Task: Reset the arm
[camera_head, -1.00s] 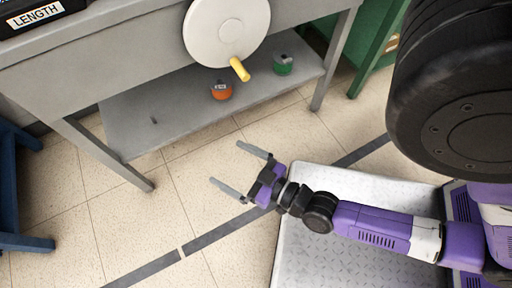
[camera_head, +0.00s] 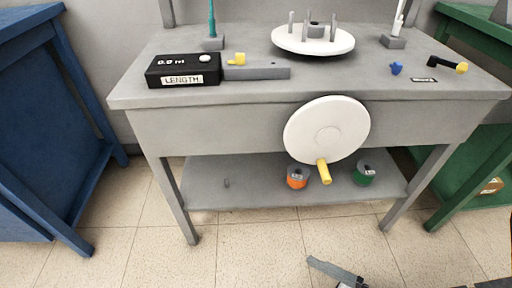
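My gripper (camera_head: 334,269) shows only in part at the bottom edge of the head view, above the floor in front of the grey workbench (camera_head: 225,132). One grey finger and a bit of the gripper body are visible; the other finger is cut off by the frame. The visible finger stands alone with bare floor beside it, so the gripper appears open, and nothing is seen in it. The rest of my arm is out of view.
A white disc (camera_head: 318,125) with a yellow handle (camera_head: 323,172) sticks out from the bench front. Orange (camera_head: 297,178) and green (camera_head: 364,175) spools sit on the lower shelf. A blue bench (camera_head: 45,130) stands left, a green one (camera_head: 465,160) right. The floor between is clear.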

